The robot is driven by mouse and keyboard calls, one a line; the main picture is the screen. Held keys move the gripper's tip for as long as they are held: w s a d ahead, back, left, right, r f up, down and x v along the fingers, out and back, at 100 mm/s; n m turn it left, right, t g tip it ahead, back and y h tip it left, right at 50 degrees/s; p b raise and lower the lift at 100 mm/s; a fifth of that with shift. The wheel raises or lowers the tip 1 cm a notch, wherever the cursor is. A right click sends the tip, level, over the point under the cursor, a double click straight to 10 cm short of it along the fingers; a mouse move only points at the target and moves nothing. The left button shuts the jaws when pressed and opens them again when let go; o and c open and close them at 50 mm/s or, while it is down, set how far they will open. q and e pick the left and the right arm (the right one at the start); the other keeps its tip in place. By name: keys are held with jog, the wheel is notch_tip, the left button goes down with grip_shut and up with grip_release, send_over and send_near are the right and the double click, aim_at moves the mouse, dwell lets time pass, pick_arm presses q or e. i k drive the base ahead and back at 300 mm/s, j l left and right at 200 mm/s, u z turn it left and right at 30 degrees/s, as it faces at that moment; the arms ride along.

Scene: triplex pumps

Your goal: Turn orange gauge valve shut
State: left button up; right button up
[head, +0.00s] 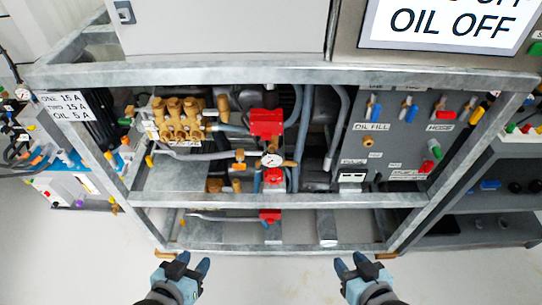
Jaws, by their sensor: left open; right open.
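A round white-faced gauge (271,160) sits in the middle of the pump frame, between red fittings above and below. A small orange piece (289,163) sticks out just right of the gauge and looks like its valve handle; its exact angle is too small to tell. My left gripper (182,262) is open and empty, in front of the frame at lower left. My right gripper (353,262) is open and empty, in front of the frame at lower right. Both are well apart from the gauge and the orange piece.
Grey metal frame bars (270,200) cross in front below the gauge, with a thick top bar (280,75) above. A brass pump head (180,118) is at left. A grey panel (385,140) with coloured valves is at right. Open floor lies around my grippers.

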aim_at(239, 166)
jog(key=k+j+u, duration=0.1)
jog(key=j, duration=0.45)
jog(key=j+u, duration=0.2)
jog(key=j, duration=0.3)
jog(key=i+j+u, duration=0.15)
jog(key=j, duration=0.35)
